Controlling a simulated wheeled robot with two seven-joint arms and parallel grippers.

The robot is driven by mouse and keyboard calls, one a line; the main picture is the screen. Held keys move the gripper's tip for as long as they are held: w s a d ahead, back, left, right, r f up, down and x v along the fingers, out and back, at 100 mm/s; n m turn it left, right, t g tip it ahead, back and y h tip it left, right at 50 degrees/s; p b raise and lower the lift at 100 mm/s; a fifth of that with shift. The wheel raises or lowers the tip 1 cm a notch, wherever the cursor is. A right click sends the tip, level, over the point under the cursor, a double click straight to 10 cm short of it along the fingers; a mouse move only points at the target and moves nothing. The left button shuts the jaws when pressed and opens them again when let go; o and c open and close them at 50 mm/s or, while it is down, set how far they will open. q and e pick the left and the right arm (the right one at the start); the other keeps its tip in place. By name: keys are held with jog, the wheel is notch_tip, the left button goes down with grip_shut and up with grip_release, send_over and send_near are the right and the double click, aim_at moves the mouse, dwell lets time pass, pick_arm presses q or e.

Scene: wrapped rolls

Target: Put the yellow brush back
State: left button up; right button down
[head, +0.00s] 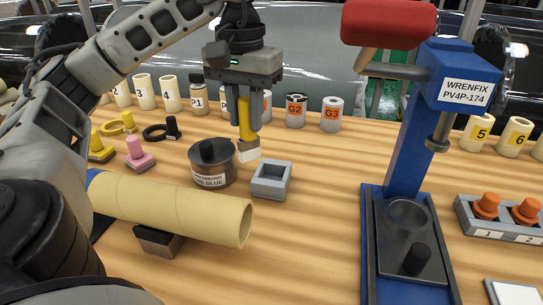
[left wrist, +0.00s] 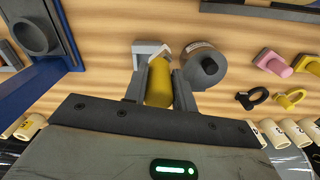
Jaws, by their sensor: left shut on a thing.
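My left gripper (head: 245,122) is shut on the yellow brush (head: 245,133), which hangs upright with its pale bristles down. The brush is beside the dark glue pot (head: 211,175) and just behind a small grey square holder (head: 270,182). The bristle end appears level with the pot's top; its exact height is unclear. In the left wrist view the brush (left wrist: 158,90) sits between the fingers, with the grey holder (left wrist: 141,47) and the pot (left wrist: 203,68) beyond it. The pot has a black knobbed lid on. My right gripper does not show.
A long cream tube (head: 175,205) lies on a dark support at front left. A blue press (head: 408,150) with a red head stands at right. Pink (head: 137,155) and yellow (head: 100,148) pieces stand at left. Numbered rolls line the back. Bare wood lies between holder and press.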

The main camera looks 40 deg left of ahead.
pick_arm(q)
jog(key=w+f, duration=0.2)
jog(key=f, duration=0.1)
jog(key=w+f+b, duration=0.1)
jog(key=w+f, duration=0.1)
jog(key=f, duration=0.1)
jog(key=w+f+b, duration=0.1)
jog(key=w+f, duration=0.1)
jog(key=f, duration=0.1)
jog(key=shift+w+f, duration=0.1)
jog(key=shift+f, duration=0.2)
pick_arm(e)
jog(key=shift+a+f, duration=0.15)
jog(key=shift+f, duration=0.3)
pick_arm(q)
jog(key=shift+f, duration=0.2)
jog(key=o, duration=1)
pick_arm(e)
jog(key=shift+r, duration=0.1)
